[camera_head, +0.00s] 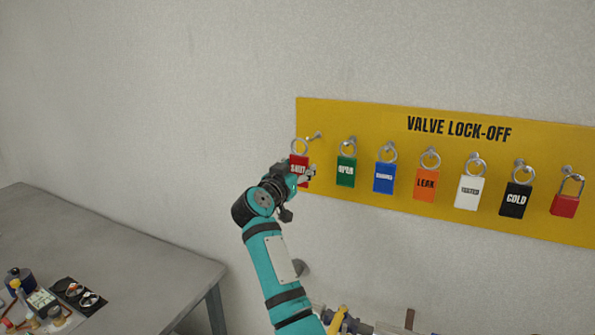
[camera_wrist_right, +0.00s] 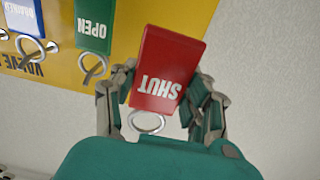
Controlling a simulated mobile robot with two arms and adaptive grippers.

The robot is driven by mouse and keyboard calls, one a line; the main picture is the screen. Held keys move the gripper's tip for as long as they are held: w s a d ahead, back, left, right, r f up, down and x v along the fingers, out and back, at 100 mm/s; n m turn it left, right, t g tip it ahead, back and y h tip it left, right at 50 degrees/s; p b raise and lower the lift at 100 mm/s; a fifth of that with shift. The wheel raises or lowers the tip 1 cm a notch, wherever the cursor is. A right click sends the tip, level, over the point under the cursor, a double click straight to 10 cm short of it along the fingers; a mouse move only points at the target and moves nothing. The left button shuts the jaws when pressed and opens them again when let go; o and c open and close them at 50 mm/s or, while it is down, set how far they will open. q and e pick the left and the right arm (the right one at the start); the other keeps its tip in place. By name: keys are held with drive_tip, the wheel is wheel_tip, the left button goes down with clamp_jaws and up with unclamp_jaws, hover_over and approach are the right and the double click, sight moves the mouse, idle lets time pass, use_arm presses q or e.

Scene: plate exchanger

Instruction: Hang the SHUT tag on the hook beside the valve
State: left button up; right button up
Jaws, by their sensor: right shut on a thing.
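The red SHUT tag (camera_head: 299,163) is at the left end of the yellow board, with its metal ring (camera_head: 300,147) at the top. My right gripper (camera_head: 299,174) is shut on the tag. The wrist view shows the fingers (camera_wrist_right: 165,95) on both sides of the red tag (camera_wrist_right: 168,62) and the ring (camera_wrist_right: 149,122) with no hook visible through it. An empty-looking hook (camera_head: 315,136) sticks out of the board just right of the ring; I cannot tell their exact gap in depth. My left gripper is not in view. I see no valve.
The yellow VALVE LOCK-OFF board (camera_head: 460,129) carries green OPEN (camera_head: 346,171), blue (camera_head: 384,178), orange LEAK (camera_head: 426,184), white (camera_head: 468,191) and black COLD (camera_head: 515,199) tags, plus a red padlock (camera_head: 565,205). A grey table (camera_head: 120,255) with small items stands at left.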

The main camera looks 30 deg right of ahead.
drive_tip(key=shift+x, duration=3.95)
drive_tip(key=shift+r+v, duration=0.1)
drive_tip(key=shift+v, duration=2)
drive_tip(key=shift+r+v, duration=0.15)
drive_tip(key=shift+v, duration=1.9)
